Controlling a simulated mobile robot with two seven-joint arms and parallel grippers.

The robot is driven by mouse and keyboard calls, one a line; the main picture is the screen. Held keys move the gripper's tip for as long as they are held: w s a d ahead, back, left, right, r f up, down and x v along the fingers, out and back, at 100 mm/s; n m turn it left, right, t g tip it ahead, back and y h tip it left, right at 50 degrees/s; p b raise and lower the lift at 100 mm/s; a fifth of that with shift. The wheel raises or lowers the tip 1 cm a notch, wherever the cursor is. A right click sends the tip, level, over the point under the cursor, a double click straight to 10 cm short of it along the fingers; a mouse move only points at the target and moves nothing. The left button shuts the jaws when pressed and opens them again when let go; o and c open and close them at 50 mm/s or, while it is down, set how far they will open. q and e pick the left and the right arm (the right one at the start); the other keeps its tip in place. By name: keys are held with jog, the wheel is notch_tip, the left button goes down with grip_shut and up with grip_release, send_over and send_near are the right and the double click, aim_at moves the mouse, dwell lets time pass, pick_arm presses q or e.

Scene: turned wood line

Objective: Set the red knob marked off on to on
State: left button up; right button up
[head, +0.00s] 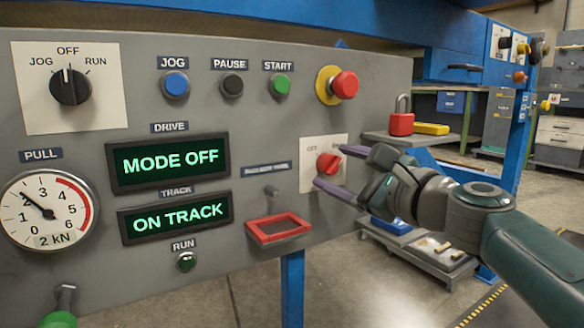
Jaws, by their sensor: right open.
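The red knob (328,164) sits on a white plate (309,179) at the right part of the grey panel. The plate carries a small label that reads like "OFF" at its upper left; the "ON" marking is hard to make out behind my finger. My right gripper (329,168) is open, with one purple finger above the knob and one below it. I cannot tell whether the fingers touch the knob. My left gripper is not in view.
Right of the knob, a red padlock (402,118) and a yellow item (430,129) rest on a shelf. A red emergency button (344,85) is above the knob. A black mode selector (70,87) points to OFF.

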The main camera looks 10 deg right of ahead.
jog(key=shift+s+r, duration=0.1)
jog(key=shift+s, duration=0.05)
jog(key=p+v, duration=0.4)
jog(key=v, duration=0.5)
jog(key=shift+s+d+p, duration=0.15)
jog(key=shift+s+p, duration=0.15)
